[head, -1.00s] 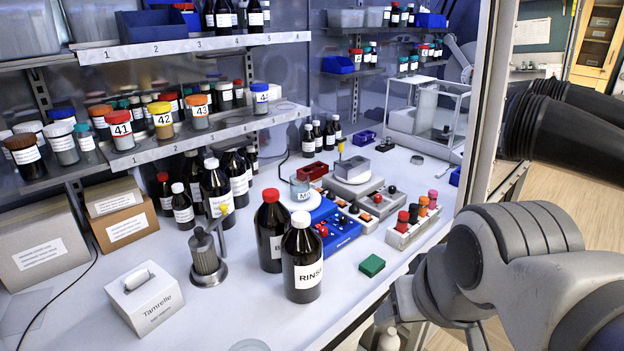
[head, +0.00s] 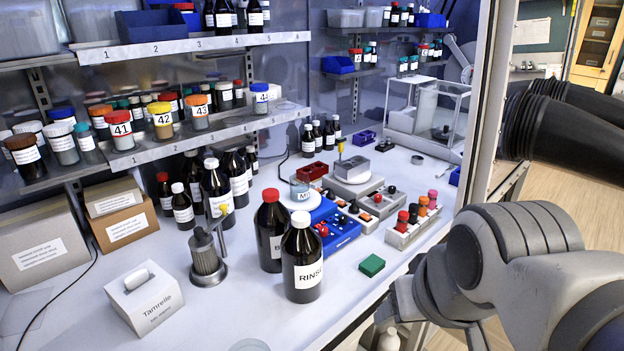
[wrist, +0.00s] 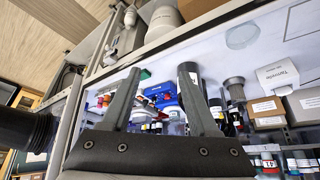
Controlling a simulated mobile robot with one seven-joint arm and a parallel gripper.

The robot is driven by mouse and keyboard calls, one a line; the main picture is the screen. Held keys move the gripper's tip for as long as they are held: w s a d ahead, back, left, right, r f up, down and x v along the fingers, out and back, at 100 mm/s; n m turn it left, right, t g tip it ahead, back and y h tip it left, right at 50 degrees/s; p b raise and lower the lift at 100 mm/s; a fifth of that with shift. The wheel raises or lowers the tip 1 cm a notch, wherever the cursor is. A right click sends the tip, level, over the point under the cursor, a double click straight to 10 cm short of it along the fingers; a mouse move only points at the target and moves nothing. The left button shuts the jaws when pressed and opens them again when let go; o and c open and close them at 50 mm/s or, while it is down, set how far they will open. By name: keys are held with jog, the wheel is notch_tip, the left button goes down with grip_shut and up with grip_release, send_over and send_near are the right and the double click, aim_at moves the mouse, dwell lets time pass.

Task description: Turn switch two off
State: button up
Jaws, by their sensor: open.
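A blue control box (head: 342,238) with several small knobs and a red button stands mid-bench in the head view. Behind it are grey boxes with red and dark knobs, one (head: 378,211) at its right and a weighing-type unit (head: 352,188) farther back. I cannot read any number that marks switch two. In the wrist view the blue box (wrist: 168,98) shows small and tilted between and beyond the fingers. My gripper (wrist: 160,68) is open and empty, with both fingers apart and well away from the boxes. The head view does not show the gripper, only my arm.
A RINSE bottle (head: 302,262) and another red-capped bottle (head: 271,232) stand left of the blue box. A green block (head: 371,265) and a rack of capped vials (head: 413,226) are on its right. The enclosure's frame post (head: 485,95) and black gloves (head: 575,125) flank the right side.

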dwell(0.4)
